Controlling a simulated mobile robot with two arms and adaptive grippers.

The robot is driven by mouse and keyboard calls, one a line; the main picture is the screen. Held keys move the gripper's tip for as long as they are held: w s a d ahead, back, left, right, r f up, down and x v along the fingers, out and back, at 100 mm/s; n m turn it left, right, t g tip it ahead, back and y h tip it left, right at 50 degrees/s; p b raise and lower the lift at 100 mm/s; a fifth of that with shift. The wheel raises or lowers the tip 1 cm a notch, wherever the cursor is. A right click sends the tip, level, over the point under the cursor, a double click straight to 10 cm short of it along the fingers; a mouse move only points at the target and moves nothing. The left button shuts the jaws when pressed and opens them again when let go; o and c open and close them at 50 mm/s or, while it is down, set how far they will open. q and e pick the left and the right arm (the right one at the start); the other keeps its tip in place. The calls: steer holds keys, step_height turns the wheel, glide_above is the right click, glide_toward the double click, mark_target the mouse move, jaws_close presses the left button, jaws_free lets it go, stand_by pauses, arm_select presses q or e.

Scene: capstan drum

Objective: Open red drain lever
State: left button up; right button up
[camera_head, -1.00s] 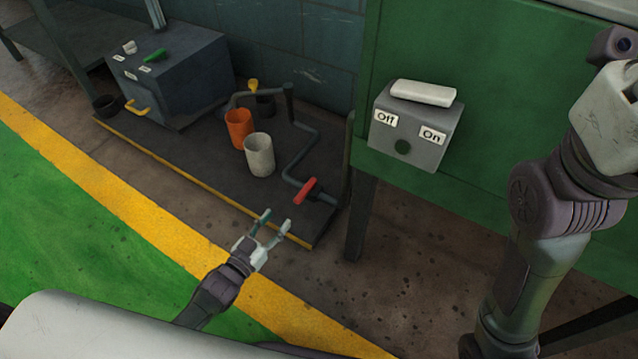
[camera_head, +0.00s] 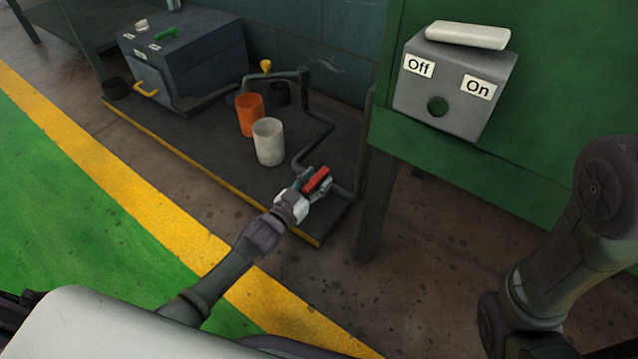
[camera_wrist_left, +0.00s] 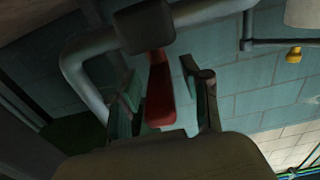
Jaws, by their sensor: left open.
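The red drain lever (camera_head: 317,179) sits at the near end of the grey pipe, close to the right front corner of the low dark platform. My left gripper (camera_head: 312,182) is open, with its fingers on either side of the lever. In the left wrist view the red lever (camera_wrist_left: 159,92) lies between the two fingers (camera_wrist_left: 168,98); a gap shows on its right, and contact on its left cannot be told. A dark fitting (camera_wrist_left: 144,26) stands at the lever's far end. My right arm shows at the right of the head view, but its gripper is out of view.
An orange cup (camera_head: 250,115) and a white cup (camera_head: 268,142) stand on the platform (camera_head: 215,150), left of the pipe (camera_head: 318,135). A green cabinet (camera_head: 540,150) with an Off/On box (camera_head: 452,85) rises at right. A table leg (camera_head: 374,205) stands just right of the lever.

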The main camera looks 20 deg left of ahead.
arm_select(q)
steer(key=shift+w+d, duration=0.2)
steer(key=shift+w, duration=0.5)
jaws_close()
